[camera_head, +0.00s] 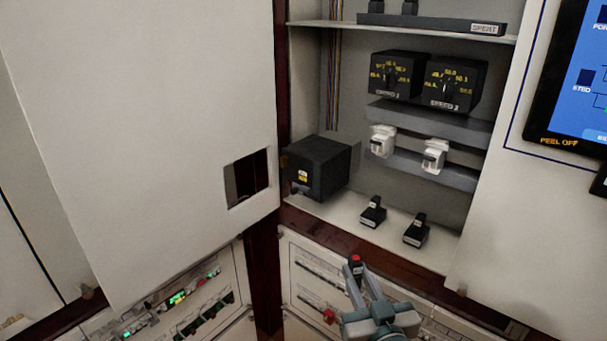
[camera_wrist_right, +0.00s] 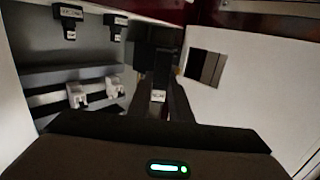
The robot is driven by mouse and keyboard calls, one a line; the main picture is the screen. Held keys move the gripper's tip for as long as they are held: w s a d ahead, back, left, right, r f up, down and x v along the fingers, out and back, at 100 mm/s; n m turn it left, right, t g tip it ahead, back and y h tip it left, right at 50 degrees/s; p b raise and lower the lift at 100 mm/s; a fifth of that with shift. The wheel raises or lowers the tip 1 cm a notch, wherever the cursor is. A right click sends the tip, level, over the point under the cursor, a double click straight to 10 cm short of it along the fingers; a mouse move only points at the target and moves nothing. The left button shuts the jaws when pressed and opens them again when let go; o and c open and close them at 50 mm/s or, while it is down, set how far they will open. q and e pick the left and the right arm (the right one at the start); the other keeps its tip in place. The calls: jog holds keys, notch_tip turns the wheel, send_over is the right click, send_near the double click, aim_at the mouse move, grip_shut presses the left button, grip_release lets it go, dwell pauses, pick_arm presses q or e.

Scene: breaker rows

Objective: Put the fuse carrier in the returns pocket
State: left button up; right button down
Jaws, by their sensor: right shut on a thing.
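My right gripper (camera_head: 362,282) is shut on a small dark fuse carrier (camera_head: 355,265) with a red top. It holds the carrier upright in front of the cabinet's lower front edge. In the right wrist view the carrier (camera_wrist_right: 161,72) shows between the dark fingers, with a pale label. A rectangular opening (camera_head: 248,178), which looks like the returns pocket, is in the white door panel to the left; it also shows in the right wrist view (camera_wrist_right: 206,66). The carrier is apart from it. My left gripper is not in view.
A black box (camera_head: 320,167) stands on the cabinet floor beside the opening. Two black carriers (camera_head: 372,212) (camera_head: 416,230) stand to its right. White breakers (camera_head: 383,141) and two dial units (camera_head: 397,75) are above. A screen (camera_head: 580,80) is at right.

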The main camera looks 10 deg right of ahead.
jog(key=s+f, duration=0.4)
jog(key=s, duration=0.5)
jog(key=shift+s, duration=0.2)
